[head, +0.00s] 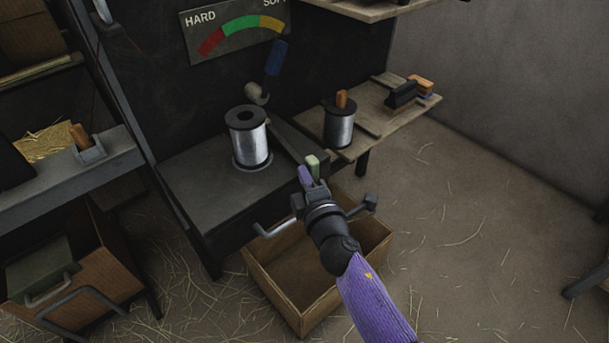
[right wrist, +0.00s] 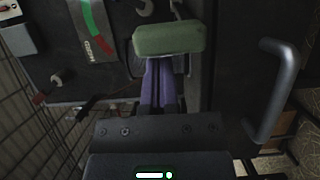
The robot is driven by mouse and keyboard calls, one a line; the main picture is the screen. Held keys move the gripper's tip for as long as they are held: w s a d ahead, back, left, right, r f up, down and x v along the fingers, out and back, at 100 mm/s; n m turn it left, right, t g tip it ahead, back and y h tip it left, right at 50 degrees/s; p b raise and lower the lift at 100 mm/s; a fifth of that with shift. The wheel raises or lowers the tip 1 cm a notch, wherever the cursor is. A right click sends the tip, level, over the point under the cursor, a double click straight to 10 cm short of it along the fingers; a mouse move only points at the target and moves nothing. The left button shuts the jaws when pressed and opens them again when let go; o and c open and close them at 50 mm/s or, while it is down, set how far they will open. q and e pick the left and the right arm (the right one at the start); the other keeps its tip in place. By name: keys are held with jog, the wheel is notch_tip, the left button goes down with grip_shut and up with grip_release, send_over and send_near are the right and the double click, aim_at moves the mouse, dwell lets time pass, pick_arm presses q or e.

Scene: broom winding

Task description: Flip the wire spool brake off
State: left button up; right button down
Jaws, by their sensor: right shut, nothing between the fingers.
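The wire spool (head: 250,146), silver wire between dark ends, stands upright on the grey bench. A pale green handle (head: 313,166), which looks like the brake lever's grip, is at the bench's front right corner. It also shows in the right wrist view as a green block (right wrist: 168,38). My right gripper (head: 306,175) is right at the green handle, with its purple fingers shut and empty. In the right wrist view the fingertips (right wrist: 157,64) reach the block's lower edge; I cannot tell whether they touch it. My left gripper is not in view.
An open wooden box (head: 275,288) stands on the floor below my right gripper. A second spool (head: 339,127) and brushes (head: 402,93) sit on a wooden shelf at right. A HARD/SOFT gauge (head: 236,33) and a blue-handled lever (head: 276,58) are behind. Floor at right is mostly clear.

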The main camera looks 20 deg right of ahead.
pick_arm(q)
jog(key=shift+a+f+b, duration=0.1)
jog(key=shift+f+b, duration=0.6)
jog(key=shift+b, duration=0.05)
pick_arm(e)
jog(key=w+d+n+y, duration=0.3)
jog(key=d+y, duration=0.2)
jog(key=d, duration=0.4)
jog(key=shift+d+r+n+g+y, duration=0.2)
jog(key=shift+d+n+g+y, duration=0.2)
